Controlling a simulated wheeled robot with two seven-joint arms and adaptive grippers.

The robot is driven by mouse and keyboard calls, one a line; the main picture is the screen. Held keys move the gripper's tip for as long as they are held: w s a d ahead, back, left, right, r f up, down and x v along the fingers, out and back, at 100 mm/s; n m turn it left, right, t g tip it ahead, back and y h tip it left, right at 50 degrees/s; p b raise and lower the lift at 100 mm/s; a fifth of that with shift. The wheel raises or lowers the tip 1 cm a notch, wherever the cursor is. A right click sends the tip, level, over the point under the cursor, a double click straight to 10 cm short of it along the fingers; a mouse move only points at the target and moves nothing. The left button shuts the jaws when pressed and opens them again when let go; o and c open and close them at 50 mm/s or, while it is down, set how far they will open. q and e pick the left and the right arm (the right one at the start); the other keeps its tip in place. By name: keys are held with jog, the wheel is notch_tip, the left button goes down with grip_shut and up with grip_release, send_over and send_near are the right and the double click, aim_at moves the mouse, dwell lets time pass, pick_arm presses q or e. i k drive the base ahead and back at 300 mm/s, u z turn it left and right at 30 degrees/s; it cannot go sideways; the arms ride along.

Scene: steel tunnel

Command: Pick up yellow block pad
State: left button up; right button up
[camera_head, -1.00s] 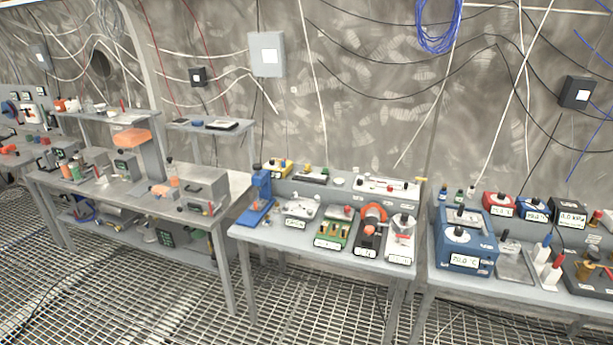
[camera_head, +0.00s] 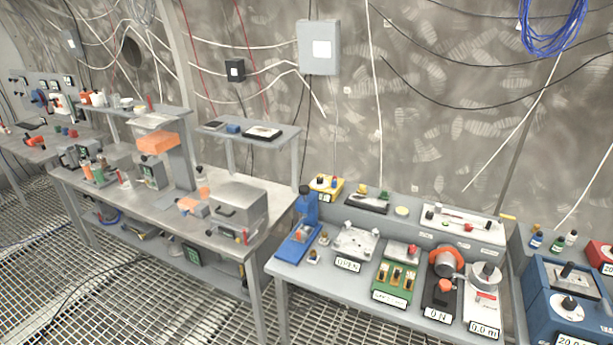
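A small yellow block-like box (camera_head: 326,186) with dark knobs on top stands at the back left of the middle bench (camera_head: 330,287). A pale yellow round piece (camera_head: 402,211) lies on the back ledge of the same bench, to the right of the box. I cannot tell for sure which of these is the yellow block pad. Neither of my grippers shows in the head view.
The middle bench also holds a blue press (camera_head: 299,240), a green board (camera_head: 396,279), an orange-wheeled device (camera_head: 445,270) and a white gauge (camera_head: 484,290). A longer bench (camera_head: 150,213) with an orange block (camera_head: 157,142) stands left. Grated floor lies in front.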

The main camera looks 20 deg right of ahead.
aim_at(361, 190)
jog(key=u, duration=0.05)
jog(key=i, duration=1.15)
jog(key=z, duration=0.8)
jog(key=i, duration=0.75)
jog(key=z, duration=0.8)
